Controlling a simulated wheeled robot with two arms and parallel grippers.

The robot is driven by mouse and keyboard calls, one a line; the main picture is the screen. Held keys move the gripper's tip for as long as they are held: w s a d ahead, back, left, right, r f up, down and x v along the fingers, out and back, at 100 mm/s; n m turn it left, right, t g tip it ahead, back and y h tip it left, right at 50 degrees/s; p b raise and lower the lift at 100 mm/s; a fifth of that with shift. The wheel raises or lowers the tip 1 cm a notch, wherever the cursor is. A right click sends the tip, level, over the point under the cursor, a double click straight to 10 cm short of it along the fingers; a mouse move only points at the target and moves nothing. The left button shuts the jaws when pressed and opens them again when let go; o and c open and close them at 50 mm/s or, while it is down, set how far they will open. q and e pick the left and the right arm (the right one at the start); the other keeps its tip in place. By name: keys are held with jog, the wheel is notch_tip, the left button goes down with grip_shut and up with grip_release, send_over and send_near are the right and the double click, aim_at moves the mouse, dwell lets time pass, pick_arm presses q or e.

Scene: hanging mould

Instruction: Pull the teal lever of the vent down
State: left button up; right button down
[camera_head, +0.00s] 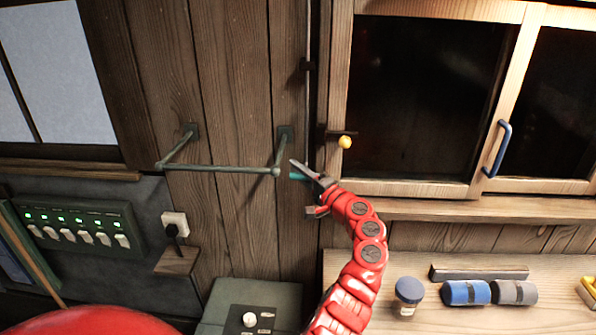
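The teal lever (297,176) is a small teal piece, seen in the head view at the foot of the thin vertical rod on the plank wall. I cannot tell whether a finger touches the lever. A yellow knob (345,142) sits on a dark bracket to the right.
A green rail (215,168) sticks out from the wall just left of the gripper. A wooden-framed window (337,90) with a blue handle (497,150) is on the right. Below it, a workbench (440,317) holds a jar (408,291) and blue and grey rolls. A switch panel (85,220) is at left.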

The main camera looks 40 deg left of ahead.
pick_arm(q)
grip_shut()
jog(key=shift+f, duration=0.15)
dwell(0.9)
